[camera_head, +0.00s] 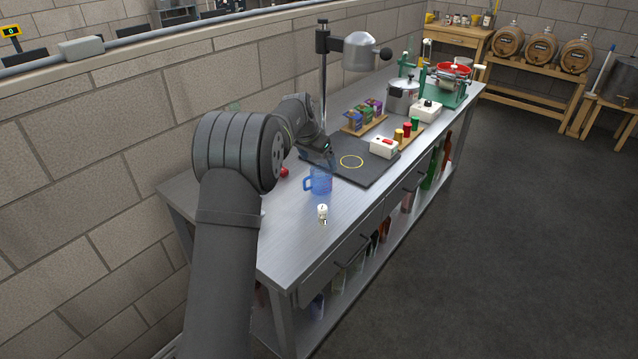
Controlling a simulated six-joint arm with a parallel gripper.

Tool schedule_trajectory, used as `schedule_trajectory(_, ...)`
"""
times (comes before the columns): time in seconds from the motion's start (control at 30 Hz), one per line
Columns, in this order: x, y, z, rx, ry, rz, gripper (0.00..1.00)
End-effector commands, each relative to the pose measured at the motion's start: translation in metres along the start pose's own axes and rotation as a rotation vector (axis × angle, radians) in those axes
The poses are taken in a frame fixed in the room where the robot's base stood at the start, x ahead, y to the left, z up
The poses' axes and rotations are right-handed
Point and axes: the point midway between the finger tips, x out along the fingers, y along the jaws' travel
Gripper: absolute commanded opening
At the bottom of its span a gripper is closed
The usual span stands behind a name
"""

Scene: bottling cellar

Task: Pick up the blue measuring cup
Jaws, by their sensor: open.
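The blue measuring cup (321,183) is see-through and stands upright on the steel bench, with its handle to the left. It stands by the near left corner of the dark mat (369,174). My gripper (323,162) is just above and behind the cup, at the end of my grey arm. The gripper is small and partly hidden by my arm, and its fingers are hard to make out. It is open. I cannot tell whether it touches the cup's rim.
A small white bottle (323,213) stands in front of the cup. A red object (284,172) lies left of it. The near end of the bench is clear.

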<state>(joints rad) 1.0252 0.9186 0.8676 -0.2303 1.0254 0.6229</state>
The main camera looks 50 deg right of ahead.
Motion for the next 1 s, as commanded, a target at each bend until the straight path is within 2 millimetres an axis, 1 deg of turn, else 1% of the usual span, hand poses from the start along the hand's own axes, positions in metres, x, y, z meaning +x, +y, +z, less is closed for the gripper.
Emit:
schedule_trajectory(0.03, 0.011, 0.001, 0.0, 0.0, -0.002, 0.002, 0.9)
schedule_trajectory(0.1, 0.021, 0.0, 0.0, 0.0, -0.001, 0.001, 0.9)
schedule_trajectory(0.2, 0.031, 0.0, 0.0, 0.001, 0.0, 0.001, 0.9)
schedule_trajectory(0.37, 0.038, 0.0, 0.0, 0.0, 0.0, 0.001, 0.9)
schedule_trajectory(0.47, 0.046, 0.0, 0.002, 0.0, -0.001, 0.001, 0.9)
schedule_trajectory(0.7, 0.082, -0.002, 0.004, 0.0, -0.001, 0.0, 0.9)
schedule_trajectory(0.8, 0.088, -0.002, 0.004, 0.0, 0.0, -0.002, 0.9)
schedule_trajectory(0.97, 0.087, -0.002, 0.004, -0.001, 0.001, -0.002, 0.9)
schedule_trajectory(1.0, 0.087, -0.002, 0.004, -0.001, 0.0, -0.002, 0.84)
